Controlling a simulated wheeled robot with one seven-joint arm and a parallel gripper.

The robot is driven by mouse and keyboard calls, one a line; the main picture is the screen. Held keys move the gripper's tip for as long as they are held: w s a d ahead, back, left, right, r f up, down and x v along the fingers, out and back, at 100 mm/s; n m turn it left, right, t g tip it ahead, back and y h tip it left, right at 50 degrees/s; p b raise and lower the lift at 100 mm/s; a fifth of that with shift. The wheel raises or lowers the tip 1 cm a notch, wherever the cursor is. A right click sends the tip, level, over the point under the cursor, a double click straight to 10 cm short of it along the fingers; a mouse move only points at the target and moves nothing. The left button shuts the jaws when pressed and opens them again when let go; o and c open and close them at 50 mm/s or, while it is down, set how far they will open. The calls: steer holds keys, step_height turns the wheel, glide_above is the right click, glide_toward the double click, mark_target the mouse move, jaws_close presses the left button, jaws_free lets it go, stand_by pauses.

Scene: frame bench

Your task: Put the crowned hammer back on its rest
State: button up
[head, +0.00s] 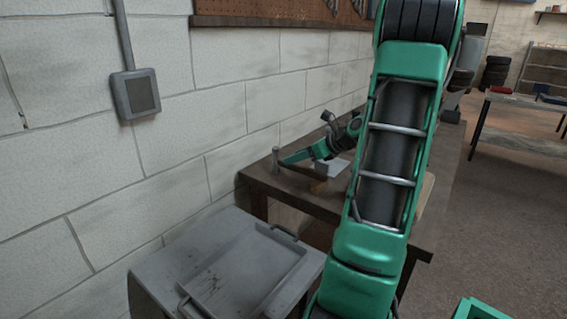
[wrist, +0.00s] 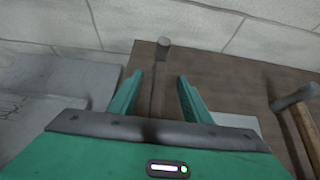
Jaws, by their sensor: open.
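A hammer (head: 276,158) lies on the dark workbench near the wall, its grey head at the bench's left end and its dark handle running right. In the wrist view its head (wrist: 163,46) is just beyond my fingertips, and its handle runs back between them. My gripper (wrist: 158,85) is open, with one finger on each side of the handle; contact cannot be told. In the head view my gripper (head: 292,158) is low over the bench. A second hammer (wrist: 294,97), with a grey head and wooden handle, is at right in the wrist view. I cannot tell which one is crowned.
The workbench (head: 285,190) stands against a white block wall. A small brown block (head: 318,186) and a pale sheet (head: 338,168) are on it. A grey cart (head: 225,225) with a raised rim stands at front left. Another table (head: 530,103) is at far right.

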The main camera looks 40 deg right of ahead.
mark_target(304, 167)
steer(key=v, duration=0.3)
steer(key=s+a+f+n+g, duration=0.2)
steer(key=s+a+n+g, duration=0.1)
steer(key=a+n, duration=0.4)
steer(key=s+a+f+n+g, duration=0.2)
steer(key=s+a+n+g, duration=0.1)
steer(key=a+n, duration=0.4)
steer(key=s+a+n+g, duration=0.2)
steer(key=s+a+n, duration=0.3)
steer(key=s+n, duration=0.2)
steer(key=s+a+n+g+h, duration=0.1)
steer(key=s+a+n+g, duration=0.2)
steer(key=s+a+n, duration=0.3)
steer(key=s+n, duration=0.1)
steer(key=s, duration=0.4)
steer(key=shift+s, duration=0.25)
